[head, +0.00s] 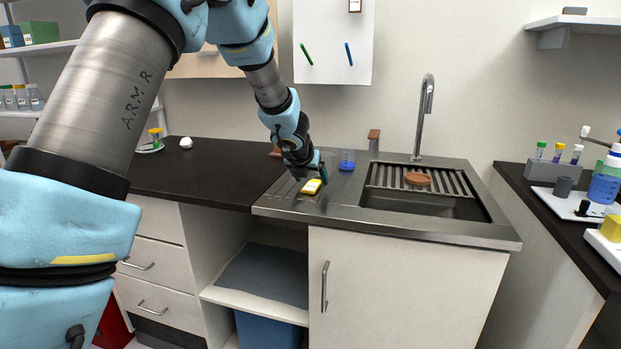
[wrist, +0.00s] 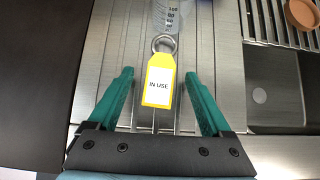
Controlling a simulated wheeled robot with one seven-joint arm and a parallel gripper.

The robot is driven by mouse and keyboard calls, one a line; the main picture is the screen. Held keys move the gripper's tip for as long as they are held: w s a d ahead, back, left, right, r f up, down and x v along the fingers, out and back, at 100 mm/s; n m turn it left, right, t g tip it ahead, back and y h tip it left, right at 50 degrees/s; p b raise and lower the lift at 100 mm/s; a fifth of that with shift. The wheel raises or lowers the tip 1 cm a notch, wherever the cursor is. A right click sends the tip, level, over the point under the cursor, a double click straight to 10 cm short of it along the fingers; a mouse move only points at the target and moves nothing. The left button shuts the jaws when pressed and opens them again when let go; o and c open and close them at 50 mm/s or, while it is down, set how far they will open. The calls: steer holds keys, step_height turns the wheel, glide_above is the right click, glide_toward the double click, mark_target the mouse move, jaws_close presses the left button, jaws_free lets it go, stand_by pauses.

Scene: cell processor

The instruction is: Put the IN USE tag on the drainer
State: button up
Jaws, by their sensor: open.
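The yellow IN USE tag (head: 311,187) with a white label lies on the grooved steel drainer (head: 335,208), left of the sink basin. In the wrist view the tag (wrist: 158,86) shows its label upright, with its metal ring (wrist: 164,40) at the far end. My gripper (head: 308,170) is above the tag. In the wrist view its two teal fingers (wrist: 159,74) are open, one on each side of the tag, with a gap on both sides. Nothing is held. I cannot tell the exact height of the fingertips above the steel.
A slatted rack (head: 392,178) with a round brown dish (head: 417,179) covers the back of the sink (head: 425,204). The tall tap (head: 426,100) rises behind.

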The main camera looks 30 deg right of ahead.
steer(key=p+v, duration=0.3)
steer(key=v, duration=0.7)
steer(key=shift+s+a+r, duration=0.2)
steer(key=shift+s+r, duration=0.05)
stand_by(0.3)
steer(key=a+f+n+y, duration=0.3)
steer(key=a+n+y, duration=0.2)
steer(key=a+n, duration=1.85)
steer(key=s+a+f+n+g, duration=0.2)
steer(key=s+a+n, duration=0.4)
steer(key=n, duration=0.4)
steer(key=s+a+f+n+g, duration=0.2)
steer(key=s+a+n, duration=0.4)
steer(key=a+n, duration=0.3)
steer(key=shift+s+n+g+y, duration=0.3)
steer(key=shift+s+n, duration=0.1)
steer(key=shift+n, duration=0.15)
